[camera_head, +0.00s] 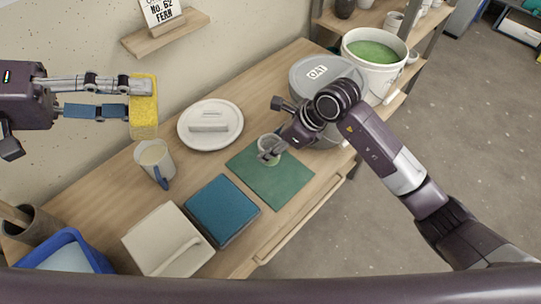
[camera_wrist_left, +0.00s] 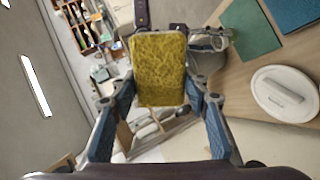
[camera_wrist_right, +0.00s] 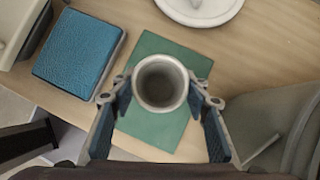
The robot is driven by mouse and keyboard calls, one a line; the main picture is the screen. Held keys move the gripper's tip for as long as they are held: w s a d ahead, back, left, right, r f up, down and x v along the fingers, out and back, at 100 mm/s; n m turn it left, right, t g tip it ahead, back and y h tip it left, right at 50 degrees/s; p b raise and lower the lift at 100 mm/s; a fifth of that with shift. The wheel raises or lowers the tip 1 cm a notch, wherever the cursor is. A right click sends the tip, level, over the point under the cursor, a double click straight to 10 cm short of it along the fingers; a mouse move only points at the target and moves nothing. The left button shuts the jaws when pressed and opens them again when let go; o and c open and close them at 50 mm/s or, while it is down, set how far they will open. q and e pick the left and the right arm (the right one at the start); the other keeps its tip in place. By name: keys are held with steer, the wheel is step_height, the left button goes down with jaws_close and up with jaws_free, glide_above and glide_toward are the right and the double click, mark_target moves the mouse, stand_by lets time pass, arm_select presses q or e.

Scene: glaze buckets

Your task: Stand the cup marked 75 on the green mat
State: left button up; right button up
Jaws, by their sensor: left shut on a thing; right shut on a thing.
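A pale grey cup (camera_head: 268,141) is between the fingers of my right gripper (camera_head: 271,152), which is shut on it. The right wrist view shows the cup (camera_wrist_right: 160,84) upright from above, apparently empty. It is over the far part of the green mat (camera_head: 275,185); I cannot tell whether its base touches the mat. No number is readable on it. The mat also shows below the cup in the right wrist view (camera_wrist_right: 155,128). My left gripper (camera_head: 140,104) is shut on a yellow sponge (camera_head: 144,100), raised at the left; the sponge fills the middle of the left wrist view (camera_wrist_left: 158,70).
A blue mat or tile (camera_head: 222,210) lies beside the green mat. A white lid (camera_head: 210,123), a jug with a blue handle (camera_head: 154,158) and a white lidded box (camera_head: 165,240) stand left. A grey OAT bucket (camera_head: 318,72) and a green-glaze bucket (camera_head: 375,55) stand behind my right arm.

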arm_select(q)
steer(key=shift+r, duration=0.1)
arm_select(e)
step_height(320, 180, down, 6)
steer(key=shift+r, duration=0.25)
steer(key=shift+f, duration=0.2)
steer(key=o, duration=1.3)
steer(key=shift+r, duration=0.2)
arm_select(q)
steer(key=shift+f, duration=0.2)
arm_select(e)
steer(key=v, duration=1.2)
steer(key=shift+w, duration=0.1)
